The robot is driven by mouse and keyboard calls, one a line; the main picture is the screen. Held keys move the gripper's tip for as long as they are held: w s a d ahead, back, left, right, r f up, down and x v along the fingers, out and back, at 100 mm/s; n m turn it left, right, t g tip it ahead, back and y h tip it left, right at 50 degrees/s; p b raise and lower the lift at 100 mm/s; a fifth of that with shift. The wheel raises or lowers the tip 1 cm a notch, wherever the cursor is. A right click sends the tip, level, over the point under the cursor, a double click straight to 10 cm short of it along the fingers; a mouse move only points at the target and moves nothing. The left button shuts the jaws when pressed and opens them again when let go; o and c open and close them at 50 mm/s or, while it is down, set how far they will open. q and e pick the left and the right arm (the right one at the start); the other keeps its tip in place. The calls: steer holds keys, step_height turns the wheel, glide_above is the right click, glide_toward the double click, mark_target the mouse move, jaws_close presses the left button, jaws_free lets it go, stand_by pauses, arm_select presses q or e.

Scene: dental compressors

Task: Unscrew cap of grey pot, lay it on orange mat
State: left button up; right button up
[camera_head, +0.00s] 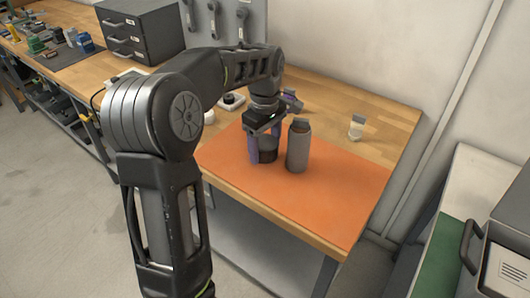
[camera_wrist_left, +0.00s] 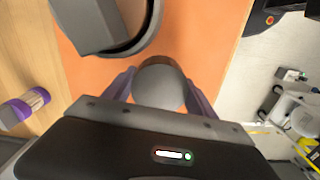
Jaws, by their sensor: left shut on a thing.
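A small round grey pot (camera_head: 267,156) with a dark lower part stands on the orange mat (camera_head: 330,195). From above, its round grey cap (camera_wrist_left: 158,86) shows in the left wrist view. My left gripper (camera_head: 266,152) points down over it, with purple fingers on either side of the cap, shut on it. The gripper hides much of the pot in the head view, so I cannot tell whether cap and pot are apart. My right gripper is in neither view.
A small clear jar (camera_head: 357,127) stands on the wood behind. A purple-banded jar (camera_wrist_left: 24,107) lies or stands off the mat. The mat's right part is clear.

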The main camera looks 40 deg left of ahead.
mark_target(265, 142)
arm_select(q)
steer(key=shift+f, duration=1.2)
steer(key=shift+f, duration=0.1)
steer(key=o, duration=1.5)
steer(key=shift+o, duration=0.2)
step_height(265, 142, up, 8)
steer(key=shift+r, duration=0.2)
step_height(265, 142, up, 4)
steer(key=p, duration=0.3)
steer(key=shift+f, duration=0.1)
